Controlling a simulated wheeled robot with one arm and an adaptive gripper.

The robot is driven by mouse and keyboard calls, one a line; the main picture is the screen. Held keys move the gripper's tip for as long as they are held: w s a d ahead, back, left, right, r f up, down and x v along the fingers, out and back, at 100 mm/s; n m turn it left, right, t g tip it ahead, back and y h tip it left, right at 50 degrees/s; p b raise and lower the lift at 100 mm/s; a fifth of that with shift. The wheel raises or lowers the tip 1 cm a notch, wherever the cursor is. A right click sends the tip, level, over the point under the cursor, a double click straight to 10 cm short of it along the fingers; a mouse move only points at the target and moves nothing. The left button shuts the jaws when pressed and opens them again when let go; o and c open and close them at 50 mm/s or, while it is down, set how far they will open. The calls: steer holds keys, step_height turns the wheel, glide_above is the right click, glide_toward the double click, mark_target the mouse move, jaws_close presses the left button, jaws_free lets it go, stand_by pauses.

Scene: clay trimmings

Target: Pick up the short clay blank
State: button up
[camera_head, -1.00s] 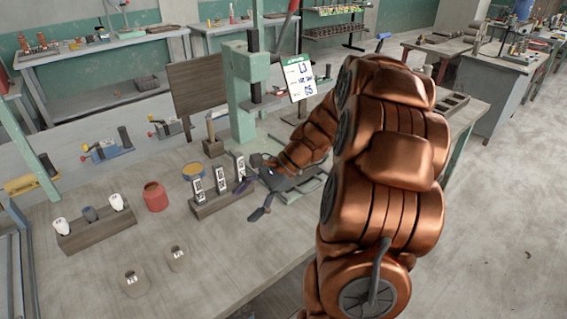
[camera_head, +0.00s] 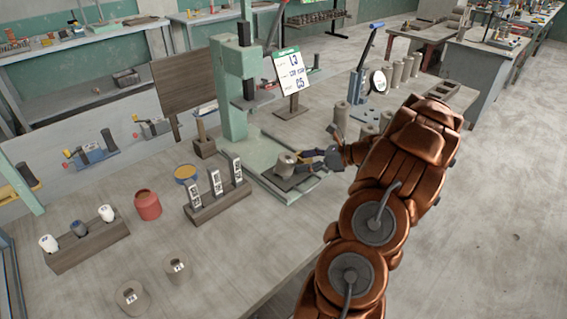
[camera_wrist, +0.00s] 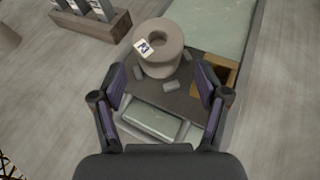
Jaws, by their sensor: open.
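A short, grey-brown clay blank (camera_head: 286,166) with a hole in its top stands upright on a dark plate at the green press. In the wrist view the blank (camera_wrist: 160,62) bears a white tag and stands on the dark plate (camera_wrist: 165,105). My gripper (camera_wrist: 162,92) is open and empty. Its fingers are spread to either side of the plate, with the blank just beyond the fingertips. In the head view my gripper (camera_head: 318,160) is right of the blank. Small grey trimmings (camera_wrist: 178,91) lie on the plate beside the blank.
The press column (camera_head: 232,90) rises behind the blank. A dark rack with several tagged pieces (camera_head: 220,208) stands left. More blanks (camera_head: 342,113) stand behind my arm. A sign (camera_head: 290,72) is behind. The front middle of the bench is clear.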

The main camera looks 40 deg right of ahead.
mark_target(286, 162)
steer(key=p+x, duration=0.2)
steer(key=x, duration=0.4)
steer(key=shift+w+a, duration=0.2)
steer(key=c, duration=1.3)
steer(key=shift+o, duration=0.2)
steer(key=shift+r, duration=0.2)
